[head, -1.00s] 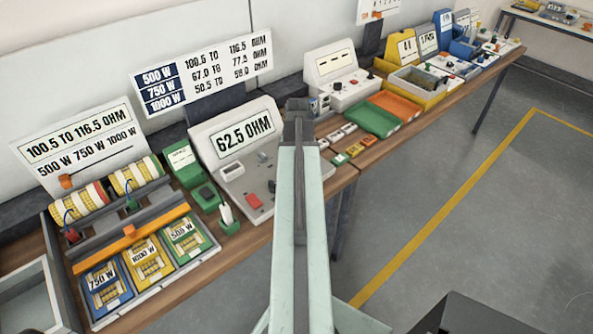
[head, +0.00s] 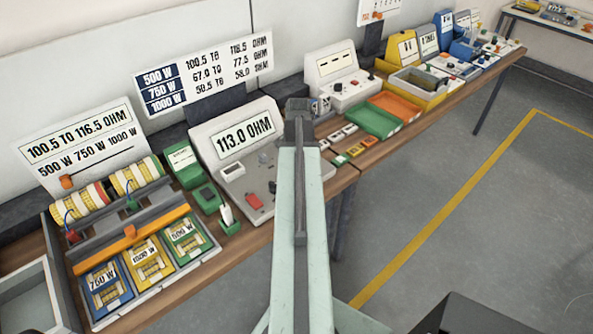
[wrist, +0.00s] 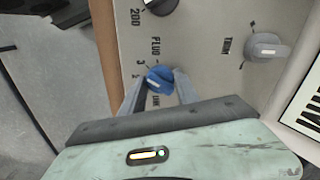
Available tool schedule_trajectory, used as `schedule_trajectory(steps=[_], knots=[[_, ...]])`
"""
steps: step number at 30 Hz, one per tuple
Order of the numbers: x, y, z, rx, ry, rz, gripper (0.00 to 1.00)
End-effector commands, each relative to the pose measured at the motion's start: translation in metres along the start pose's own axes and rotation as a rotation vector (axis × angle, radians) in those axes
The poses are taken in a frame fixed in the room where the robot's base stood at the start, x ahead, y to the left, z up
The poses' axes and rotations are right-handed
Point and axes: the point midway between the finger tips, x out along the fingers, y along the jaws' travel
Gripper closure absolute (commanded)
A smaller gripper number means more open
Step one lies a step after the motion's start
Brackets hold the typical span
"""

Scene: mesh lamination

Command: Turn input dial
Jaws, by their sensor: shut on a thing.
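In the wrist view, a blue dial (wrist: 160,78) sits on the grey meter panel (wrist: 205,45). The two fingers of my gripper (wrist: 160,88) are shut on it from either side. Its panel carries the word PLUG beside it, with small numbers around the dial. In the head view, the meter (head: 236,145) has a slanted screen reading 113.0 OHM. My arm reaches over the bench at the right of this meter and hides my fingers and the blue dial there.
A grey dial (wrist: 263,47) marked TRIM and a dark dial (wrist: 160,6) near 200 sit close by on the panel. At left are a tray (head: 205,255) with blue, yellow and green blocks and a green unit (head: 183,165). Green and orange trays (head: 374,122) lie farther along the bench.

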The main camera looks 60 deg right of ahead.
Motion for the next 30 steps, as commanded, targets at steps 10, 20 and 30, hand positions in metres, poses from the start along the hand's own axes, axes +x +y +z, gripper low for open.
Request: schedule_trajectory(steps=[10,20,30], knots=[[0.0002,-0.0051,-0.0005,0.064,0.002,-0.013,1.00],[0.0002,-0.0048,-0.0007,0.065,0.002,-0.013,1.00],[0.0002,-0.0021,-0.0009,0.067,0.002,-0.008,0.41]])
